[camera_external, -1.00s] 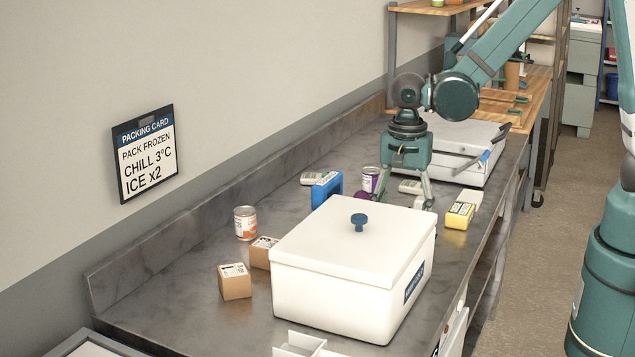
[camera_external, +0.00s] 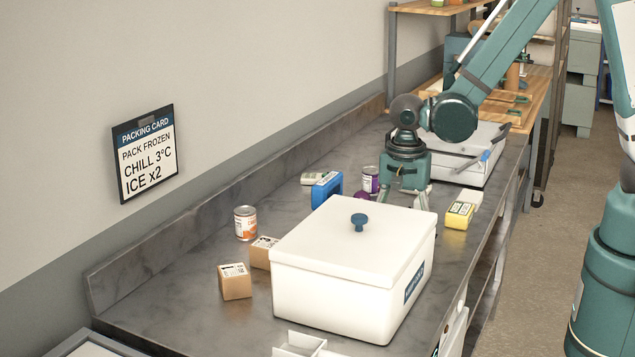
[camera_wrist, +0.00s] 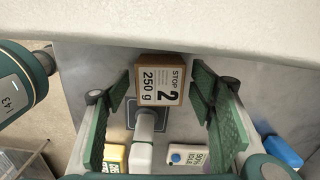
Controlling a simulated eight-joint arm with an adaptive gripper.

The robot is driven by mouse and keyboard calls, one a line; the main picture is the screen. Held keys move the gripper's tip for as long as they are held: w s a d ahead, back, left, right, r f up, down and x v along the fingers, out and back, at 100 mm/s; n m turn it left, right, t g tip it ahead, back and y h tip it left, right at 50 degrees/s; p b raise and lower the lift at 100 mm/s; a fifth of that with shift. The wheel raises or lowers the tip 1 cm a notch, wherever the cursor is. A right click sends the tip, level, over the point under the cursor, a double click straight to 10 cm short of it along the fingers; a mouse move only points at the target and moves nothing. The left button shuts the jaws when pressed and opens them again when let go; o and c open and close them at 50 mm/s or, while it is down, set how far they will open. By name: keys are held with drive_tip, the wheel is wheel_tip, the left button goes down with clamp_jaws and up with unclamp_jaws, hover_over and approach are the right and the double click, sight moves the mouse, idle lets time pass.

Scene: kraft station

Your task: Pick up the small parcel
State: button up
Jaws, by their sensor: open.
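A small brown parcel (camera_wrist: 162,68) with a white label reading "STOP 2 250 g" lies between the open fingers of my gripper (camera_wrist: 163,88) in the wrist view. Gaps show on either side of its lower part; I cannot tell whether the fingertips touch its upper edges. In the external view my gripper (camera_external: 405,197) points down behind the large white box (camera_external: 345,265). That box hides the fingertips and the parcel there. Two other brown cartons, one at the front (camera_external: 235,283) and one behind it (camera_external: 262,252), stand left of the white box.
The white box with a blue knob stands close in front of my gripper. A blue item (camera_external: 326,188), a purple-labelled can (camera_external: 370,180) and a yellow box (camera_external: 459,215) are around it. An orange-labelled can (camera_external: 245,223) stands left. The counter along the wall is mostly clear.

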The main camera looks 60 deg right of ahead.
drive_tip(key=c, duration=1.1)
drive_tip(key=shift+r, duration=0.1)
drive_tip(key=shift+r+p, duration=0.45)
drive_tip(key=shift+r, duration=4.45)
